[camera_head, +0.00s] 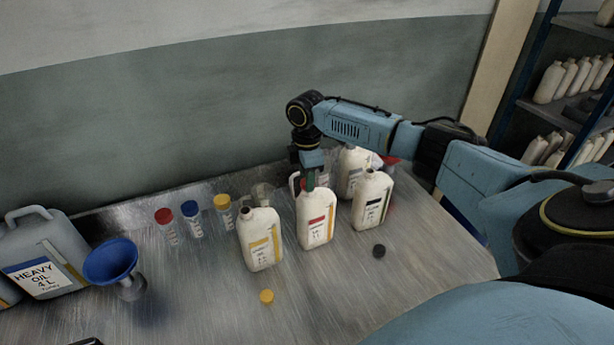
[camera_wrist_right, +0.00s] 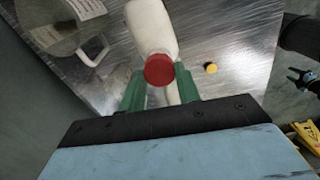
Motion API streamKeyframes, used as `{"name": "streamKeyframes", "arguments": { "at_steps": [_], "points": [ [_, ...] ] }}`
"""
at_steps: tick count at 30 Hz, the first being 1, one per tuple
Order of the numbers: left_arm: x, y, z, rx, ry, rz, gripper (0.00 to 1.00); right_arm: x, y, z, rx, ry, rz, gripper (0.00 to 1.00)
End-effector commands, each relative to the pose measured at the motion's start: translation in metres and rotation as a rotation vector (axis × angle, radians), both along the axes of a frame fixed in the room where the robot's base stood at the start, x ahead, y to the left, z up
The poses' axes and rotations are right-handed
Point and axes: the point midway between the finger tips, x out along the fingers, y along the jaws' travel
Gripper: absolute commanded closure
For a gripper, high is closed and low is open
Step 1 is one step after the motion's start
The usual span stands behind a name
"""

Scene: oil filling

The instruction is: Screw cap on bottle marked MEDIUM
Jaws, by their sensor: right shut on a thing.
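A white bottle with a red label (camera_head: 317,222) stands upright in the middle group on the metal table. The writing on its label is too small to read. My right gripper (camera_head: 311,180) reaches down over its neck from above. In the right wrist view its green fingers (camera_wrist_right: 160,86) are shut around a red cap (camera_wrist_right: 159,70), at the mouth of a white bottle (camera_wrist_right: 150,27). Whether the cap is seated on the neck cannot be told. The left gripper does not show in the head view.
A yellow-label bottle (camera_head: 260,244) stands left, a black-label bottle (camera_head: 372,205) right, another bottle (camera_head: 353,172) behind. A yellow cap (camera_head: 267,296) and black cap (camera_head: 379,251) lie in front. A blue funnel (camera_head: 111,262) and grey jug (camera_head: 45,243) stand left.

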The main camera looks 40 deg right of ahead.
Motion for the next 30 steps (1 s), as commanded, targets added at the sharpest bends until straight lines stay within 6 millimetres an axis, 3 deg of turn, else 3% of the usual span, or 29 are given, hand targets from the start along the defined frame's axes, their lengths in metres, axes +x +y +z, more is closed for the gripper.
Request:
{"name": "streamKeyframes", "arguments": {
  "at_steps": [30],
  "points": [
    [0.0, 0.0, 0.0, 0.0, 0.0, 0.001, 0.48, 0.0, 0.001, -0.014, 0.0, 0.0, 0.0, 0.88]
  ]
}}
